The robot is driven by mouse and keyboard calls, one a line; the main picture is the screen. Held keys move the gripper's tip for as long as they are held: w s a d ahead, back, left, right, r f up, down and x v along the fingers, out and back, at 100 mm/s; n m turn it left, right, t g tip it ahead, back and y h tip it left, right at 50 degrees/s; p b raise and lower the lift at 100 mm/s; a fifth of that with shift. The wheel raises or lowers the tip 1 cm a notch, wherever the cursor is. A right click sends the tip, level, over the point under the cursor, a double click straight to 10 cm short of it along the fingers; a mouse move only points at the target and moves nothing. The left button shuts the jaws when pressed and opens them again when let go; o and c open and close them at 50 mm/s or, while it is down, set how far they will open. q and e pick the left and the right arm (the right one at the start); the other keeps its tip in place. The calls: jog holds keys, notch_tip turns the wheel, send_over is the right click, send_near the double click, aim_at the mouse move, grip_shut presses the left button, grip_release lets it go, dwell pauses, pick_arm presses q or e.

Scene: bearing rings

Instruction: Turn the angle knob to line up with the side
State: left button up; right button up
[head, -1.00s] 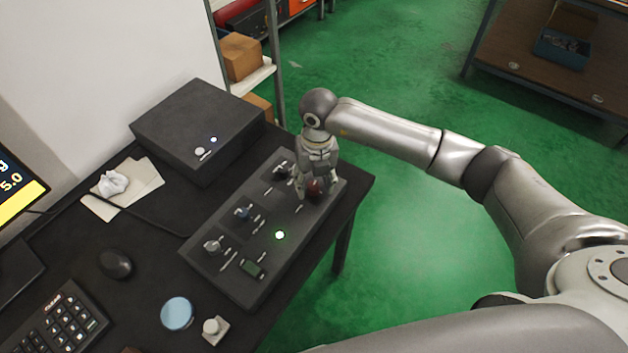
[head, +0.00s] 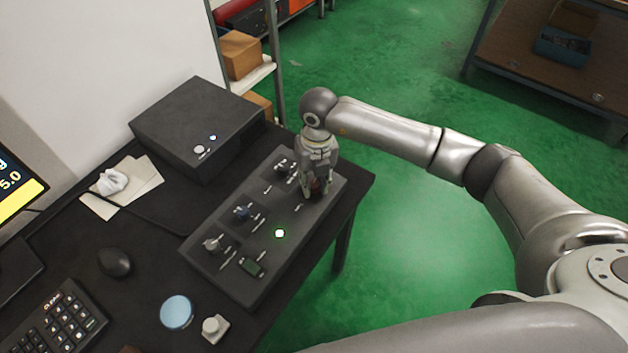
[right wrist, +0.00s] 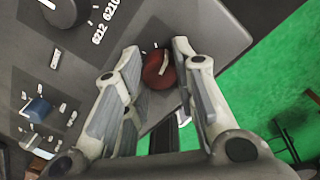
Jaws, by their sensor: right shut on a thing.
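The dark control panel (head: 222,277) lies on the desk and carries several knobs. My right gripper (head: 315,193) points down at its far right end and is shut on a red knob (head: 316,186). In the right wrist view the red knob (right wrist: 158,73) sits between the fingers (right wrist: 156,62), with a pale pointer line on its face. A blue knob (head: 242,212), a grey knob (head: 211,245) and a dark knob (head: 281,167) stand clear of the gripper. No label reading "angle" is legible. My left gripper is not in view.
A green lamp (head: 279,233) glows on the panel near a small display (head: 251,267). A dark box (head: 195,120) stands behind the panel. A mouse (head: 115,263), a blue round lid (head: 177,312) and a keypad (head: 62,320) lie on the desk.

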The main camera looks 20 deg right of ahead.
aim_at(315, 182)
jog(key=n+b, duration=0.2)
jog(key=n, duration=0.1)
jog(key=shift+w+f+b, duration=0.1)
jog(key=shift+f+b, duration=0.05)
jog(key=shift+b, duration=0.25)
jog(key=shift+n+b, duration=1.1)
jog(key=shift+n, duration=0.5)
jog(key=o, duration=1.1)
jog(key=shift+c, duration=0.2)
jog(key=shift+r, duration=0.4)
notch_tip(315, 182, up, 12)
jog(key=shift+d+f, duration=0.25)
jog(key=shift+w, duration=0.1)
